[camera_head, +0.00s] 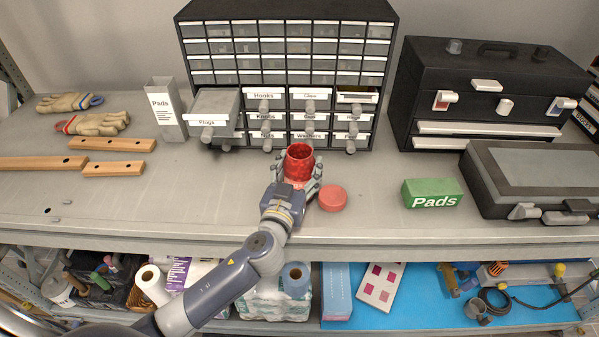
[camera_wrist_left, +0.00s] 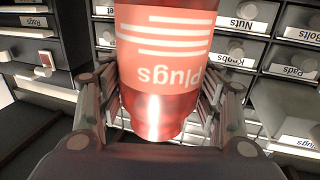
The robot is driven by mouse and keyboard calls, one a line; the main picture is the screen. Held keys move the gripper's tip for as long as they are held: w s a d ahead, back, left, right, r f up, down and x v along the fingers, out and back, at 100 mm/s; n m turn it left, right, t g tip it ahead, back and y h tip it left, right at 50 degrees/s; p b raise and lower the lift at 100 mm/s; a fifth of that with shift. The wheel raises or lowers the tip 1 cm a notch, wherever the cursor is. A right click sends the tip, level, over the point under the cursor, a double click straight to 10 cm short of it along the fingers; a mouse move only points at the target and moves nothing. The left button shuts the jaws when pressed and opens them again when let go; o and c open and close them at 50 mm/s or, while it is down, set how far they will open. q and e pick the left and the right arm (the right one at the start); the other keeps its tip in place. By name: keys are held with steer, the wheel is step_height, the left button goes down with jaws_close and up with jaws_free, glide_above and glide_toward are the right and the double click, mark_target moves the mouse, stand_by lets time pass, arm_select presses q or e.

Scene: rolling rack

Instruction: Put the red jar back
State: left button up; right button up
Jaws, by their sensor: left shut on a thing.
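My left gripper (camera_head: 299,184) is shut on the red jar (camera_head: 299,162), with a finger on each side of it. The jar stands upright above the shelf in front of the drawer cabinet; whether its base touches the shelf is hidden. No lid shows on its top. In the left wrist view the jar (camera_wrist_left: 160,75) fills the middle between the fingers (camera_wrist_left: 160,125), and its upside-down label reads "Plugs". A round red lid (camera_head: 332,198) lies on the shelf just right of the gripper. My right gripper is not in view.
The drawer cabinet (camera_head: 287,77) has its "Plugs" drawer (camera_head: 213,107) pulled out, left of the jar. A green "Pads" box (camera_head: 432,193), a black toolbox (camera_head: 490,95) and a grey case (camera_head: 540,175) stand right. Wooden handles (camera_head: 112,144) and gloves (camera_head: 92,124) lie left.

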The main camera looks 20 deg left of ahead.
arm_select(q)
steer(key=shift+f, duration=0.3)
steer(key=shift+f, duration=0.1)
steer(key=o, duration=1.6)
